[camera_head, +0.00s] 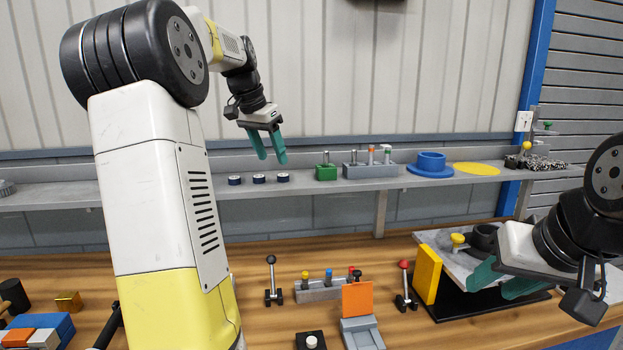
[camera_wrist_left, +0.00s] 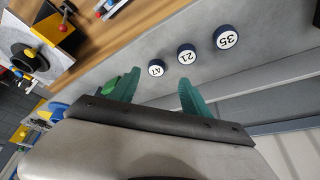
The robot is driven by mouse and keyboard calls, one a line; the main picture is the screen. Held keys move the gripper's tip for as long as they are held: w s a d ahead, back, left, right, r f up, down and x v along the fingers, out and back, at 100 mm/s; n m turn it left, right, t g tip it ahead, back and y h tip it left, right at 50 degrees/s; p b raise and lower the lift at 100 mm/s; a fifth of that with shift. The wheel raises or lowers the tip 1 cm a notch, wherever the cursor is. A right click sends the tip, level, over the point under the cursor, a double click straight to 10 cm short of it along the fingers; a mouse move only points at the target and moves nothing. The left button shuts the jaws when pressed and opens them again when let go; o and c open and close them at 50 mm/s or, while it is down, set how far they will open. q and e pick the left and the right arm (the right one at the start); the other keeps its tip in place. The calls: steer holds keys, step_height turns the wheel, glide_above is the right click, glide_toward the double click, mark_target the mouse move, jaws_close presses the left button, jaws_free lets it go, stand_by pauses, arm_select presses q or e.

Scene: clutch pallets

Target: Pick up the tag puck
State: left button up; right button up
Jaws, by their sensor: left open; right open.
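Three dark pucks with white numbered tops lie in a row on the grey shelf. In the left wrist view they read 47 (camera_wrist_left: 156,68), 21 (camera_wrist_left: 186,54) and 35 (camera_wrist_left: 227,37). In the head view the right puck (camera_head: 283,177), middle puck (camera_head: 259,179) and left puck (camera_head: 235,181) show only as small discs. My left gripper (camera_head: 273,160) is open and empty, fingers pointing down just above the row's right end. In its wrist view, puck 47 appears between the fingertips, not visibly touched. My right gripper (camera_head: 508,287) is open at the right, over the workbench.
A green block (camera_head: 326,172) and a grey peg holder (camera_head: 370,170) stand on the shelf right of the pucks, then a blue ring part (camera_head: 431,164) and a yellow disc (camera_head: 477,169). The wall is close behind. Levers and fixtures crowd the wooden bench (camera_head: 290,250).

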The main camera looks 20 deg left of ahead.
mark_target(282, 175)
arm_select(q)
steer(key=x, duration=0.6)
steer(key=shift+w+d, duration=0.2)
steer(key=shift+d, duration=0.2)
jaws_close()
